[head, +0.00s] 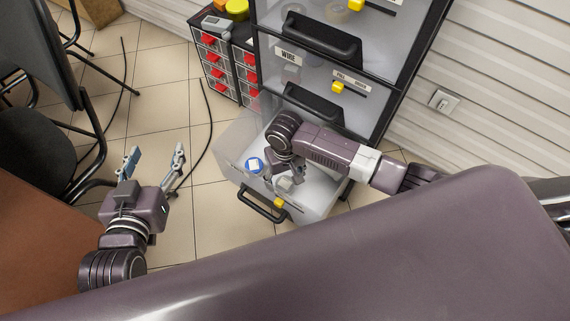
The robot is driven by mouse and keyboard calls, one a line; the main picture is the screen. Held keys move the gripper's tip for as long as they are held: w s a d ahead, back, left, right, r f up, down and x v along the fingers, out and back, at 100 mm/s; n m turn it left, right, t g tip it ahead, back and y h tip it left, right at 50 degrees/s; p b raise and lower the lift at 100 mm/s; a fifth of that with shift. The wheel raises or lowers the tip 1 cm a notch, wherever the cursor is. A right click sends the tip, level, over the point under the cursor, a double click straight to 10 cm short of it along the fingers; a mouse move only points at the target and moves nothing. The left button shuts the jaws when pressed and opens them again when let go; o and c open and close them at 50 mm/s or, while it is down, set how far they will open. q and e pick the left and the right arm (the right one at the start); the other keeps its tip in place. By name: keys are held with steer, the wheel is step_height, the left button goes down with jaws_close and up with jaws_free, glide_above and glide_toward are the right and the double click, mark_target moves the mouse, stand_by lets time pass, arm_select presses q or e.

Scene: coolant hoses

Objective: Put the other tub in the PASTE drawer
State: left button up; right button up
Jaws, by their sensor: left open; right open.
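The drawer's label cannot be read from here. My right gripper (284,181) points down into this drawer, open, to the right of the blue-rimmed tub. A small pale grey-white item shows at its fingertips; I cannot tell whether it is a second tub or part of the gripper. My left gripper (152,163) is open and empty, above the floor to the left of the drawer.
Closed drawers stand above, one labelled WIRE (288,56), with black handles and yellow latches. A small cabinet with red-handled bins (222,66) stands to the left. A black chair (38,150) and brown table (40,235) are at left. Tiled floor between is mostly clear.

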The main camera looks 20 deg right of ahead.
mark_target(285, 183)
step_height(285, 183, up, 4)
steer(key=shift+r+p, duration=0.2)
steer(key=shift+p, duration=0.65)
arm_select(q)
steer(key=s+a+f+g+y, duration=0.1)
steer(key=s+a+f+g, duration=0.1)
steer(key=s+f+g, duration=0.2)
steer(key=s+a+f+g+y+p, duration=0.1)
steer(key=s+a+f+g, duration=0.2)
steer(key=s+f, duration=0.4)
steer(key=shift+s+f+n+g, duration=0.25)
steer(key=shift+s+g, duration=0.55)
steer(key=shift+s, duration=0.95)
arm_select(e)
steer(key=shift+r, duration=1.8)
arm_select(q)
steer(key=shift+a+r, duration=0.1)
